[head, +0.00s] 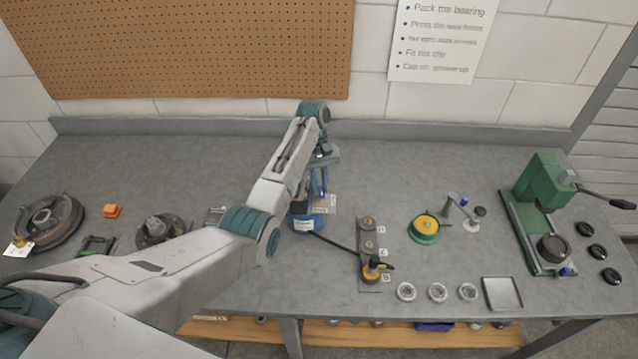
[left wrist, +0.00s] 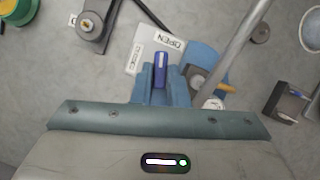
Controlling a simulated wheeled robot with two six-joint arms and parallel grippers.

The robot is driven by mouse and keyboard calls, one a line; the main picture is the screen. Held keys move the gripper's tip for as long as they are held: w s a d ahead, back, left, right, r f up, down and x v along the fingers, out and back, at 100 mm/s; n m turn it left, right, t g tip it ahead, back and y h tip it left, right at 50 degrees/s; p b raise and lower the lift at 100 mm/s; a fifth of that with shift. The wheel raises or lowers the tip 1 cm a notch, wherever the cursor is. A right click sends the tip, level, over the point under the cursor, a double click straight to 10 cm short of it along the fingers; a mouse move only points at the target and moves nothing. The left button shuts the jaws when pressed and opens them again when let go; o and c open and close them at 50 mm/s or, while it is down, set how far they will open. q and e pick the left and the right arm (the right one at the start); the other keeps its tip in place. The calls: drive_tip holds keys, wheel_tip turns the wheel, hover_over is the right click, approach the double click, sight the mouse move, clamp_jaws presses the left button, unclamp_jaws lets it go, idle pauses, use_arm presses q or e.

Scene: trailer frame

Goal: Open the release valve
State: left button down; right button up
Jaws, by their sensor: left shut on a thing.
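The blue canister (head: 303,222) stands mid-bench, partly hidden by my left arm. It also shows in the left wrist view (left wrist: 205,58). A white label plate (head: 325,203) is at its top; in the left wrist view the plate (left wrist: 134,62) carries an OPEN mark and a second mark too small to read surely. The blue valve lever (left wrist: 160,68) stands between my left fingers and points towards the plate. My left gripper (head: 321,190) is above the canister and shut on the lever. The lever's base is hidden by the fingers. My right gripper is not in view.
A black hose runs from the canister to a fitting plate (head: 368,250). A green-yellow round part (head: 425,228), several metal rings, a metal tray (head: 502,293) and a green press (head: 535,215) are to the right.

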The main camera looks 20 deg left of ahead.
use_arm(q)
drive_tip(key=shift+w+d+m+y, duration=0.15)
drive_tip(key=shift+m+y, duration=0.45)
drive_tip(key=shift+m, duration=0.9)
drive_tip(key=c, duration=1.4)
unclamp_jaws()
drive_tip(key=shift+c, duration=0.2)
drive_tip(key=shift+r, duration=0.1)
